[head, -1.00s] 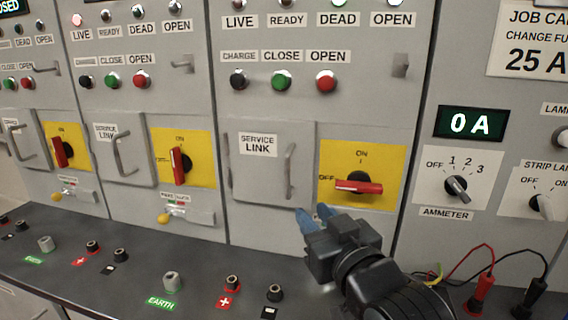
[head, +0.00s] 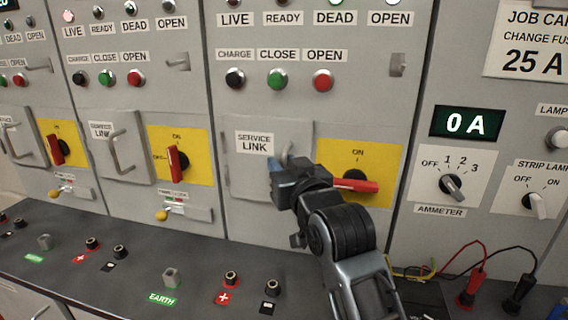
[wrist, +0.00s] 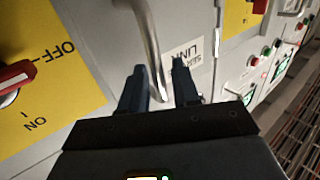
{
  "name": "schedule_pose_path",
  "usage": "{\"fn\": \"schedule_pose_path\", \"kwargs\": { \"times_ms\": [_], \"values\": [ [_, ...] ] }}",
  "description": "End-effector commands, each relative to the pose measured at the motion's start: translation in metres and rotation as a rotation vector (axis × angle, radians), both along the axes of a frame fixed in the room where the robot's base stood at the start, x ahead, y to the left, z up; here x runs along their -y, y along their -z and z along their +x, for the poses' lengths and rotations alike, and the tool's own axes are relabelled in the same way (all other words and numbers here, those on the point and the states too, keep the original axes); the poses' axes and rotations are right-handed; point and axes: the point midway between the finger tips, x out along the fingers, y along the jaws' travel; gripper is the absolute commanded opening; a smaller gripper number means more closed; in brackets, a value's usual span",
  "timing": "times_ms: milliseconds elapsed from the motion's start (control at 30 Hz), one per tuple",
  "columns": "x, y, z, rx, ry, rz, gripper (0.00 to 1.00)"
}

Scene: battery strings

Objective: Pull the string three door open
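The rightmost service link door (head: 245,185) is a grey panel that looks closed, flush in its cabinet; no string number is readable on it. Its upright metal bar handle (head: 289,150) is mostly hidden behind my gripper (head: 279,166) in the head view. In the wrist view the handle (wrist: 149,40) runs down between the two blue fingers of my gripper (wrist: 158,68). The fingers are apart, with the bar nearer the left one; I cannot tell whether they touch. The rotary switch (head: 358,186) right of the door has its red handle lying horizontal.
Two similar doors (head: 130,170) (head: 18,145) stand to the left, their red switches upright. A dark ledge (head: 130,255) with several terminals runs below. Red and black leads (head: 468,290) stand at right. An ammeter panel (head: 455,187) is right of the switch.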

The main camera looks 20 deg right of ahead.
Motion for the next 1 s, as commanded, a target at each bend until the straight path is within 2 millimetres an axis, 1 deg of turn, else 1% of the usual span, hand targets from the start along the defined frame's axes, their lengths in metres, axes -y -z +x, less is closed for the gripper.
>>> {"fn": "schedule_pose_path", "kwargs": {
  "times_ms": [233, 267, 567, 1000],
  "values": [
    [0.0001, 0.0003, 0.0011, 0.000, 0.000, 0.000, 0.31],
    [0.0001, 0.0003, 0.0011, 0.000, 0.000, 0.000, 0.29],
    [0.0000, 0.0002, 0.0009, 0.000, 0.000, 0.000, 0.00],
    [0.0000, 0.0001, 0.0008, 0.001, 0.000, 0.000, 0.00]
  ]
}}
